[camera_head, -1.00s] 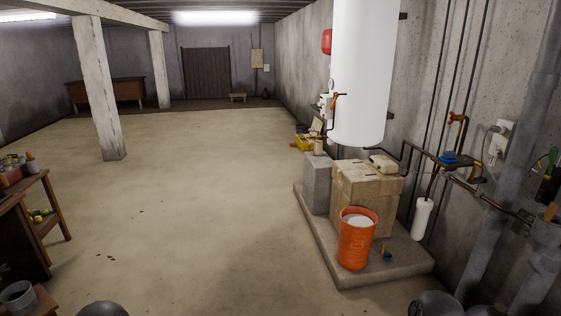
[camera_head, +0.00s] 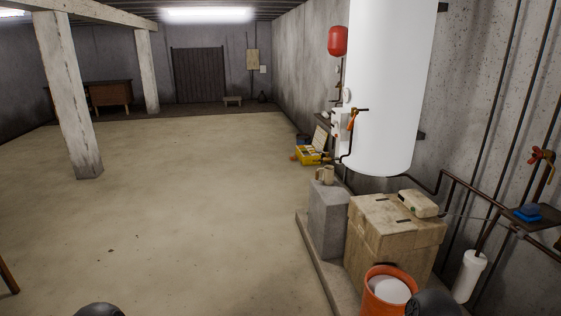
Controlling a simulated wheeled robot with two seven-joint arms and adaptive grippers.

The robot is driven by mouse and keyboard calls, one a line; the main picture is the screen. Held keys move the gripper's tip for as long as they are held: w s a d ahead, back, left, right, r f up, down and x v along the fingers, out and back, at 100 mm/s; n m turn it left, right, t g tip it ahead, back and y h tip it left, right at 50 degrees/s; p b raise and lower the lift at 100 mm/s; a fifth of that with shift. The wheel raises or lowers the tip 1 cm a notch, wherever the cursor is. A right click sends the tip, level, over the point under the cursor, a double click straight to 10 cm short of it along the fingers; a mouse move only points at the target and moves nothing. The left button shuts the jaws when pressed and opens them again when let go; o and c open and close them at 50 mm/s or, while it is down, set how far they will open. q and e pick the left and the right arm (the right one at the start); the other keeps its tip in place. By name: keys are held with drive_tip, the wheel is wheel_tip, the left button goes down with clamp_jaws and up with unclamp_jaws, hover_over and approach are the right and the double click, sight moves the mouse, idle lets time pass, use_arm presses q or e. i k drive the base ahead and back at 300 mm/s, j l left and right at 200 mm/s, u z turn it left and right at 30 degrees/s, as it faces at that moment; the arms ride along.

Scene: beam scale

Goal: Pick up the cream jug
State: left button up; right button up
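A small cream-beige jug (camera_head: 326,175) stands upright on top of a grey concrete block (camera_head: 328,213), right of the picture's middle. It is small in the view, and its handle side is hard to make out. Neither gripper shows. Only dark rounded parts of my own arms appear at the bottom edge, well short of the jug.
A cardboard box (camera_head: 378,240) with a cream case (camera_head: 418,204) on it stands right of the block. An orange bucket (camera_head: 376,291) is in front. The white tank (camera_head: 385,90) hangs close above and behind. A yellow toolbox (camera_head: 308,155) lies beyond. The left floor is open.

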sight(328, 169)
drive_tip(key=i, duration=2.65)
drive_tip(key=i+j+z, duration=0.1)
drive_tip(key=i, duration=1.2)
